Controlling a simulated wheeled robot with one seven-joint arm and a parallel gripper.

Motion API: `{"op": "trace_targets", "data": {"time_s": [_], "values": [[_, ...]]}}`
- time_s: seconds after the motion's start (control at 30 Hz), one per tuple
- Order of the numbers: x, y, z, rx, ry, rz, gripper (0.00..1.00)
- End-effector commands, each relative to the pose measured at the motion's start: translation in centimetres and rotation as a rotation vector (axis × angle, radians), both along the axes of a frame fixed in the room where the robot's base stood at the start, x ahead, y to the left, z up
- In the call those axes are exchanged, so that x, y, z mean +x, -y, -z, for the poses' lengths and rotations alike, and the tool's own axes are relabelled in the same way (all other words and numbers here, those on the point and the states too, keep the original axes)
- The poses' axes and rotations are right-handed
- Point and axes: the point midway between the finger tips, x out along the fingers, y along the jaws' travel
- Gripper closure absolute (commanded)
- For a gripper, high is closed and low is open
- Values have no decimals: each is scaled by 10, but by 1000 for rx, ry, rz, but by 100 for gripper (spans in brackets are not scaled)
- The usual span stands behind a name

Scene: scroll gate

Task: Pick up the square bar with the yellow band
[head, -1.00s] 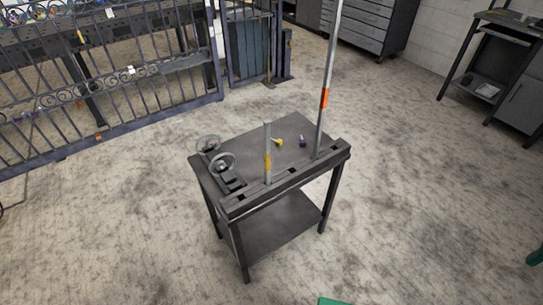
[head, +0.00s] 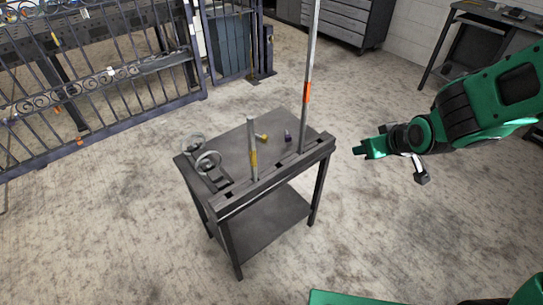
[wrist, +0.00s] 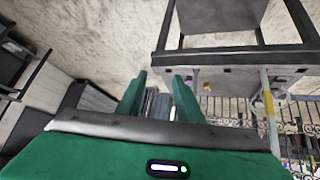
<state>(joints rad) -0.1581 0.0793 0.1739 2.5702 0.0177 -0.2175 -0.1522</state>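The square bar with the yellow band (head: 252,140) stands upright in a slot of the rack along the front edge of a dark work table (head: 232,140). The bar also shows in the wrist view (wrist: 268,112), to the right of the fingers. My gripper (head: 357,150) is to the right of the table, apart from it and from the bar. In the wrist view, the two green fingers of my gripper (wrist: 160,80) stand apart with nothing between them.
A taller bar with an orange band (head: 307,80) stands upright at the rack's right end, between my gripper and the yellow-banded bar. Two scroll wheels (head: 208,160) sit at the table's left. Small yellow (head: 262,137) and purple (head: 288,136) items lie behind. A gate (head: 110,90) stands farther left.

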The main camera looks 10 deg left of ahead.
Motion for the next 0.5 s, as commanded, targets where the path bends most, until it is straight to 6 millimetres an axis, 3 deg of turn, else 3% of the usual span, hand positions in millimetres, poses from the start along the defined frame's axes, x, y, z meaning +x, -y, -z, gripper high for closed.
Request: {"op": "trace_targets", "data": {"time_s": [0.03,0.2,0.33,0.5], "values": [[0,-38,9,27,33,-78,67],[-12,-153,19,162,178,-281,67],[-34,-215,19,263,256,-377,67],[-55,-256,16,349,315,-430,67]]}}
